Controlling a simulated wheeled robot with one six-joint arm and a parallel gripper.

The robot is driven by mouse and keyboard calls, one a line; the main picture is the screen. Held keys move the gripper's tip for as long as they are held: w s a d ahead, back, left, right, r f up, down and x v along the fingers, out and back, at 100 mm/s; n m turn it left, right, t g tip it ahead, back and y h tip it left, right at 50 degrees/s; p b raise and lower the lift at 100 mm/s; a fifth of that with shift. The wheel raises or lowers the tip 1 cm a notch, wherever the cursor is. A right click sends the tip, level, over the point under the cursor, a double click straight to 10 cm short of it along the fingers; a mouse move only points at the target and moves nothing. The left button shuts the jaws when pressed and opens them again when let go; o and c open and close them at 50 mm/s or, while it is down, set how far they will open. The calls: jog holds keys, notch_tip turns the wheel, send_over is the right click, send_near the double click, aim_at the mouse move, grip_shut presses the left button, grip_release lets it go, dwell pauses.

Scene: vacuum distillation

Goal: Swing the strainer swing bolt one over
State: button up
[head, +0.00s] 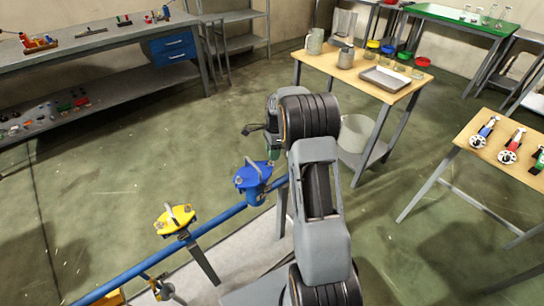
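A blue flanged body (254,183) sits on the blue pipe (222,216), with a small light-grey bolt or bar standing at its top (252,165). A yellow flanged body (175,221) sits further left along the pipe, with a grey bar tilted across its top. I cannot tell for certain which one is the strainer, nor make out swing bolt one. My gripper (262,128) is above and slightly right of the blue body, apart from it as far as I can see. My wrist and arm partly cover it. Its fingertips are too small and hidden to show their opening.
A wooden table (408,91) with jugs, bowls and a tray stands behind. Another wooden table (483,147) with valve-like parts is at right. A long grey bench (100,38) is at left, with a blue drawer unit (173,48). The green floor between is clear.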

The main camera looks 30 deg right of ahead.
notch_tip(320, 180, up, 11)
jog(key=w+d, duration=0.1)
jog(key=shift+w+d+p, duration=0.2)
jog(key=shift+d+p, duration=0.15)
jog(key=shift+r, duration=0.1)
jog(key=shift+c, duration=0.2)
